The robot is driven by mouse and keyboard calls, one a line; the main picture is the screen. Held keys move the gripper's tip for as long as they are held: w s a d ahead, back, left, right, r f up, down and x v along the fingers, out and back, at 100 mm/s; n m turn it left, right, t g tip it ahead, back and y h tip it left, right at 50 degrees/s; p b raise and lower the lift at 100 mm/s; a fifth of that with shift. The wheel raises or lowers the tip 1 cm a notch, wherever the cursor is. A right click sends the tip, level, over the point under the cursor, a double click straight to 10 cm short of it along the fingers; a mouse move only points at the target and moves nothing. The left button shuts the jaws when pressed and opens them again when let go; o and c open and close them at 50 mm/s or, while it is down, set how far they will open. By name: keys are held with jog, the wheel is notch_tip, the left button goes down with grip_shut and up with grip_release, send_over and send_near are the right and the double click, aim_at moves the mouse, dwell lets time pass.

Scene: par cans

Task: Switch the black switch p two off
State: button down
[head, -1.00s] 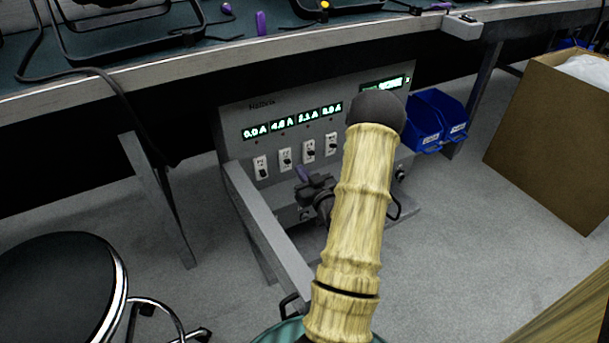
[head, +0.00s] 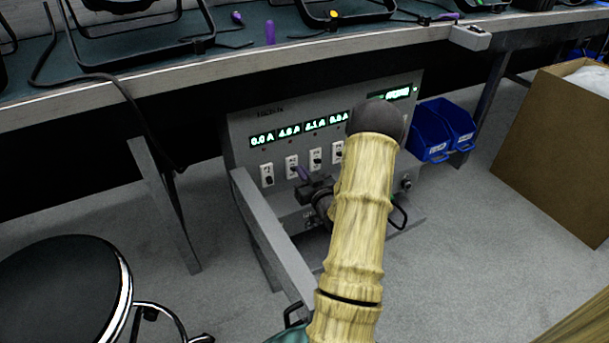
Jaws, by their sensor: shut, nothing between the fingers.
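A grey power panel (head: 245,128) stands under the bench with a row of white switch plates, each with a small black switch. The second plate from the left (head: 292,166) is below the display that looks like 4.0 A. The plate labels are too small to read, so I cannot tell for certain which is p two. My forearm hides part of the panel's right side.
A grey table leg or beam (head: 270,235) runs in front of the panel's left side. Blue bins (head: 440,130) are right of the panel, and a cardboard box (head: 555,150) is further right. A black stool (head: 65,290) is at lower left. The bench top (head: 300,50) overhangs.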

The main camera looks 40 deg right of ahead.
jog(key=shift+x, duration=1.9)
send_near(292, 159)
jog(key=shift+w+f, duration=0.6)
jog(key=shift+w, duration=0.15)
jog(key=shift+d+b, duration=0.15)
jog(key=shift+b, duration=0.2)
